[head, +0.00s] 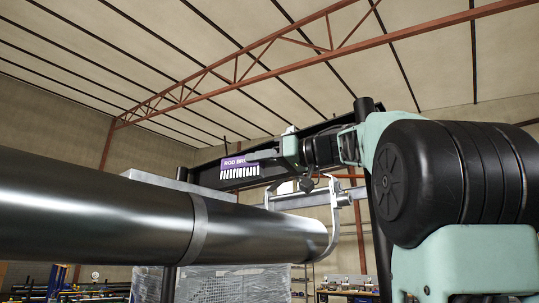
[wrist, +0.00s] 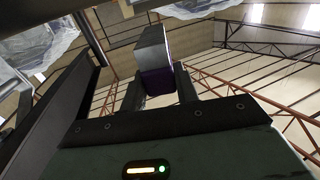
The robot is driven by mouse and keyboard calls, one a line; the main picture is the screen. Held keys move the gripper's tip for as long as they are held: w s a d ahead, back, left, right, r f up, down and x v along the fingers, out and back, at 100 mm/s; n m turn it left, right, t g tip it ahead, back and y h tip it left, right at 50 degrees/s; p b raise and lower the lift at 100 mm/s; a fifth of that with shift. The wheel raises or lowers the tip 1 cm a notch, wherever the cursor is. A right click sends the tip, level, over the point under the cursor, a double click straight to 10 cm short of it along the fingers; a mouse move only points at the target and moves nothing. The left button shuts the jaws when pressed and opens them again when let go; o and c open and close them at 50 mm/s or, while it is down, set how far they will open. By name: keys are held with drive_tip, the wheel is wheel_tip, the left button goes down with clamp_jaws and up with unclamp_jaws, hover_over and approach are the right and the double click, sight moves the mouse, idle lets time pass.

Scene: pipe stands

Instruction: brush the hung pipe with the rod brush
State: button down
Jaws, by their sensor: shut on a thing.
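The hung pipe (head: 95,215) is a thick, shiny metal cylinder. It runs from the left edge of the head view to a rounded end near the middle, with a band around it. A pale metal hanger (head: 334,222) curves around its right end. In the wrist view my gripper (wrist: 160,82) is shut on a grey block with a dark purple end, seemingly the rod brush (wrist: 154,48).
A dark beam (head: 205,174) runs behind the label, with a dark upright post (head: 381,250) at the right. A grey wrapped stack (head: 232,284) stands below the pipe. Workbenches (head: 347,287) are farther back. Open air lies above the pipe.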

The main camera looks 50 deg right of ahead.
sight(244, 178)
drive_tip(key=shift+w+d+f+p, duration=0.1)
drive_tip(key=shift+w+f+p, duration=0.1)
drive_tip(key=shift+w, duration=0.65)
drive_tip(key=shift+w+f+p, duration=0.1)
drive_tip(key=shift+w+p, duration=0.05)
drive_tip(key=shift+w, duration=0.75)
drive_tip(key=shift+w+d+f+p, duration=0.1)
drive_tip(key=shift+w+p, duration=0.1)
drive_tip(key=shift+w, duration=0.65)
drive_tip(key=shift+f+b, duration=0.85)
drive_tip(key=shift+f, duration=0.5)
drive_tip(key=shift+a, duration=0.1)
